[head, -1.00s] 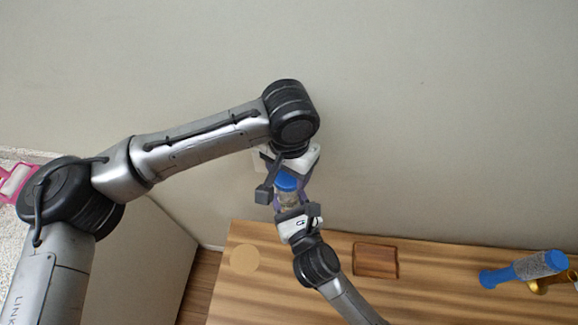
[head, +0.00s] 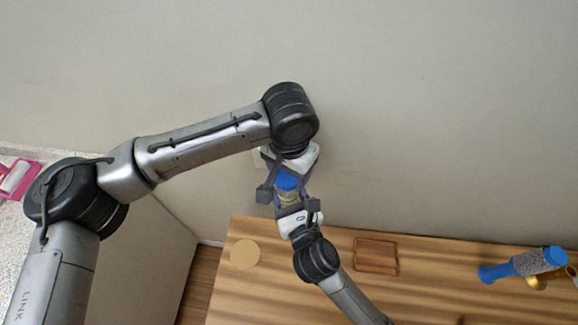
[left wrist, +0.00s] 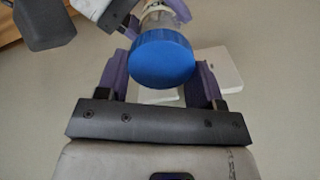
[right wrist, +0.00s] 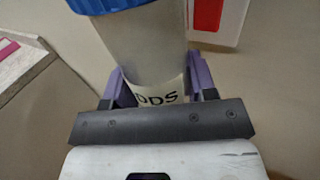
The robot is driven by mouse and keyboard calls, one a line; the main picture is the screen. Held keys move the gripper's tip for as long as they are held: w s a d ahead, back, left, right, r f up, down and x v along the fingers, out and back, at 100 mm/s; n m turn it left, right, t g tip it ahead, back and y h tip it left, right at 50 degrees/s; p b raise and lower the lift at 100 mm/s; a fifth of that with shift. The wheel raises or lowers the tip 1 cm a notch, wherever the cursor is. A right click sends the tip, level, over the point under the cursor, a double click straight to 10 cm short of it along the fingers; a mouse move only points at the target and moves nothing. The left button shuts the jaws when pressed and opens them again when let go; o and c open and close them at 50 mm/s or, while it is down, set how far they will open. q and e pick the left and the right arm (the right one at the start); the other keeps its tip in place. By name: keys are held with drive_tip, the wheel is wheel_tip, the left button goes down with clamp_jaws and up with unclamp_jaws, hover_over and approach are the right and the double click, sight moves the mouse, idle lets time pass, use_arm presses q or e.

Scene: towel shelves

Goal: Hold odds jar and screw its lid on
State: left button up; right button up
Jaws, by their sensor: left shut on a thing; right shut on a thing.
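The odds jar is clear with a blue lid on top; its body (right wrist: 150,50) bears a white label showing "DDS" in the right wrist view. My right gripper (right wrist: 160,90) is shut around the jar's lower part. The blue lid (left wrist: 162,58) is between the purple fingers of my left gripper (left wrist: 160,85), which is shut on it. In the head view the lid (head: 287,182) sits at the jar's top, between my left gripper above and my right gripper (head: 296,207) below. I cannot tell how tightly the lid is seated.
A wooden surface (head: 440,290) lies below, with a round tan disc (head: 244,255), a brown wooden tray (head: 376,257) and a blue-ended grey cylinder (head: 523,264) beside a gold object (head: 537,283). The pale wall (head: 430,120) stands close behind the jar. A pink-edged object (head: 15,180) is at far left.

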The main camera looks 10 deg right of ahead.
use_arm(q)
drive_tip(key=shift+f, duration=0.4)
drive_tip(key=m, duration=0.5)
drive_tip(key=shift+s+d+m, duration=0.1)
drive_tip(key=shift+s+m, duration=0.05)
drive_tip(key=shift+m, duration=0.15)
drive_tip(key=m, duration=0.4)
drive_tip(key=shift+s, duration=0.1)
drive_tip(key=m, duration=0.5)
drive_tip(key=shift+s+m, duration=0.1)
drive_tip(key=shift+m, duration=0.3)
drive_tip(key=m, duration=0.4)
drive_tip(key=shift+s, duration=0.1)
drive_tip(key=o, duration=0.9)
drive_tip(key=shift+f, duration=0.1)
